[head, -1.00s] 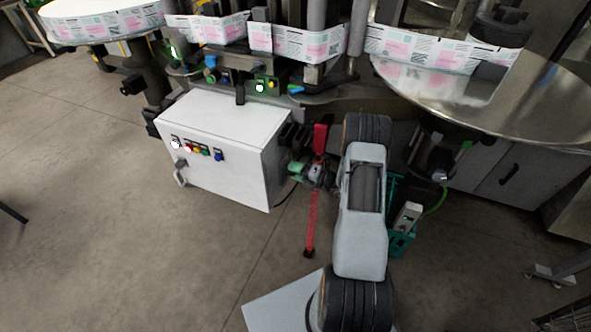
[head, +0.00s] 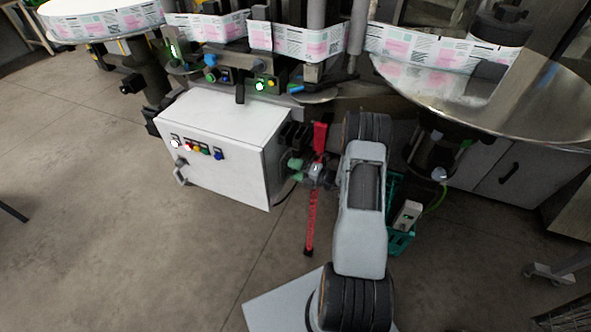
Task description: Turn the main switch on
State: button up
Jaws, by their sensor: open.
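I cannot tell for certain which part is the main switch. My gripper (head: 296,166), with green at its tips, is open at the right side of the box. It is close to that side; whether it touches anything there is too small to tell. Dark parts (head: 293,135) stick out from the box's right side just above it.
A labelling machine with a printed label strip (head: 205,27) runs behind the box. A round steel table (head: 480,100) is at the right. A red strip (head: 312,220) hangs near my gripper. A teal crate (head: 401,240) stands right of my arm.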

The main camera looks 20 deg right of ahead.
jog(key=v, duration=1.4)
jog(key=shift+b, duration=0.4)
jog(key=shift+w, duration=0.1)
